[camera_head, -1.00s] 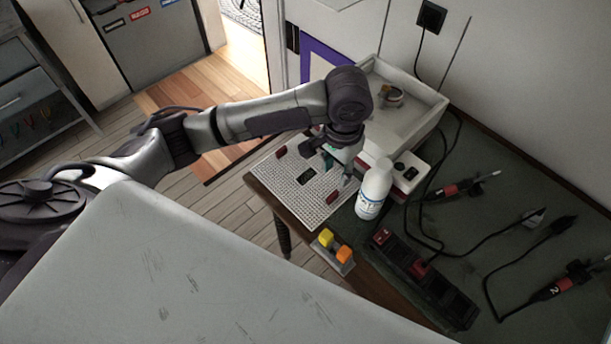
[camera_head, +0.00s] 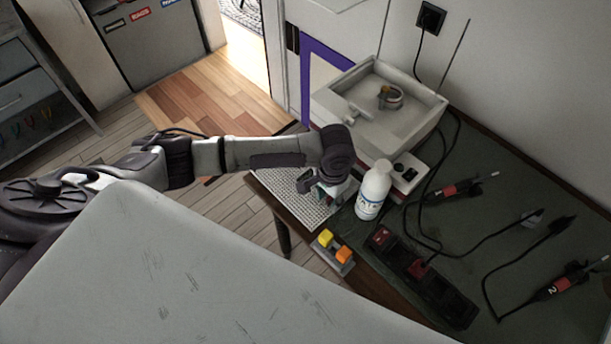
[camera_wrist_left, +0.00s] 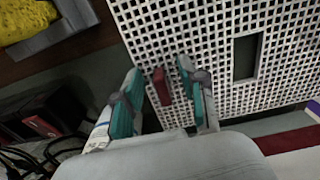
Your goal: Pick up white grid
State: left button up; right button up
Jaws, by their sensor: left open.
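The white grid (camera_head: 279,188) is a flat perforated plate at the near left corner of the table, partly hidden by my left arm in the head view. My left gripper (camera_head: 309,186) is low over the grid's right part. My right gripper is not in view.
A white bottle (camera_head: 373,190) stands close right of my left gripper. A white basin (camera_head: 325,97) is behind it. A holder with yellow and orange blocks (camera_head: 334,251), a power strip (camera_head: 424,278) and cabled tools (camera_head: 462,189) lie nearby on the table.

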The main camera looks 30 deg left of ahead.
pick_arm(q)
jog(key=shift+f, duration=0.2)
grip_shut()
jog(key=shift+r, duration=0.1)
